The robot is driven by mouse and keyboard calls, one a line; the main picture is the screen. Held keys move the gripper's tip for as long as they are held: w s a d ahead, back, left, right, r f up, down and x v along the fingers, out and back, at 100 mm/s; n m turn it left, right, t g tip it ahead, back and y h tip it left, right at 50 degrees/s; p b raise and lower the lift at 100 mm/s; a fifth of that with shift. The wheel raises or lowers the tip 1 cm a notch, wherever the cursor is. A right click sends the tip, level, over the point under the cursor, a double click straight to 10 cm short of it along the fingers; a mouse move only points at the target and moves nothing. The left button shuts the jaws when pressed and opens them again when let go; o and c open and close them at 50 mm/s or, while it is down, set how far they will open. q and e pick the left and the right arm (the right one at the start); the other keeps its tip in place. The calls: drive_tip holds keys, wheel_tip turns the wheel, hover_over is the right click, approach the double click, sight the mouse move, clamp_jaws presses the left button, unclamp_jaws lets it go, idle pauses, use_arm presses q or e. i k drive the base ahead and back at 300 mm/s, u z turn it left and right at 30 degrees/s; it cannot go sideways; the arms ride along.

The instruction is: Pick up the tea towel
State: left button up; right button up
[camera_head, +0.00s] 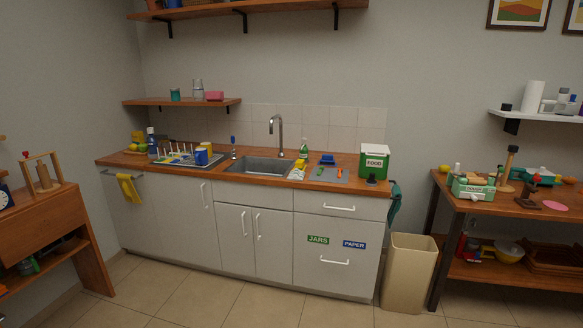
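A yellow cloth (129,189) hangs over a bar on the front of the kitchen unit at its left end. A dark teal cloth (395,203) hangs at the unit's right end, beside the counter edge. Both look like towels; I cannot tell which one is the tea towel. Neither of my grippers is in view.
The counter (224,178) holds a dish rack (185,160), a sink (258,166) and a green FOOD box (374,162). A beige bin (408,272) stands right of the unit. Wooden tables flank both sides. The tiled floor (190,297) in front is clear.

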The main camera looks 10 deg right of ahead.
sight(296, 175)
drive_tip(key=i, duration=0.4)
drive_tip(key=z, duration=1.45)
drive_tip(key=i, duration=2.55)
drive_tip(key=u, duration=3.15)
